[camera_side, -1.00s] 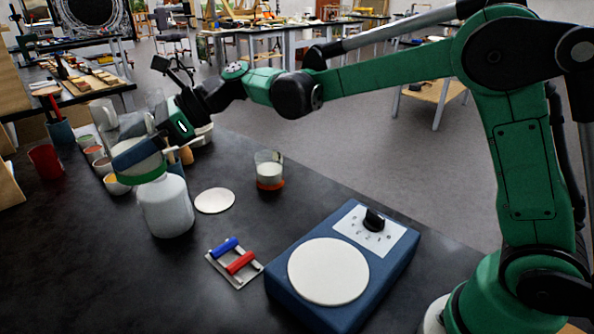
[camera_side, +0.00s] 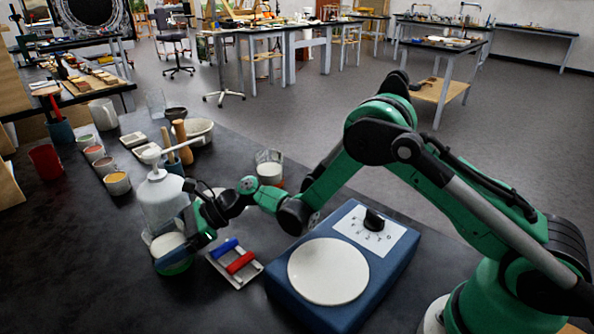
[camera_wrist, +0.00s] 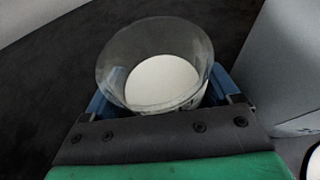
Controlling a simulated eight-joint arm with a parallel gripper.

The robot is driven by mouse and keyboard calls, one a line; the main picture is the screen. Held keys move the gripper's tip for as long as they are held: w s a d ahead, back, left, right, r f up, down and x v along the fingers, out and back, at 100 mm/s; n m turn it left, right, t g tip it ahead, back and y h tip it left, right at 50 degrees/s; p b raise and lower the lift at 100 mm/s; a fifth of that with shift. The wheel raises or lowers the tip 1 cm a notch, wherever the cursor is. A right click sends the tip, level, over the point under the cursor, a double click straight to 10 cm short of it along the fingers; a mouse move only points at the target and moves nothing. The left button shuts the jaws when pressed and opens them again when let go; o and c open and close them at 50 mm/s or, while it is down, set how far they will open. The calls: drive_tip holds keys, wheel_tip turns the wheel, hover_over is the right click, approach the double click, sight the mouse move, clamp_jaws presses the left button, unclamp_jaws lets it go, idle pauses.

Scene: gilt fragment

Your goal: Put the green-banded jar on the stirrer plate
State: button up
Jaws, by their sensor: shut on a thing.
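The green-banded jar (camera_side: 174,267) is clear glass with white contents and a green band near its base. My gripper (camera_side: 185,247) is shut on it, at the left of the stirrer in the side view. The wrist view shows the jar (camera_wrist: 155,75) between my gripper's blue fingers (camera_wrist: 160,100), its open rim and white contents visible. The jar looks near upright; I cannot tell how far it is above the bench. The stirrer plate (camera_side: 328,271) is a bare white disc on a blue box with a black knob.
A white pump bottle (camera_side: 158,200) stands right behind the jar. A small rack with blue and red bars (camera_side: 238,262) lies between jar and stirrer. An orange-banded glass (camera_side: 269,172) stands behind. Cups, a bowl (camera_side: 199,131) and a pestle are at the back left.

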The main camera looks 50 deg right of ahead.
drive_tip(key=shift+f, duration=0.35)
drive_tip(key=o, duration=1.3)
drive_tip(key=shift+r, duration=0.1)
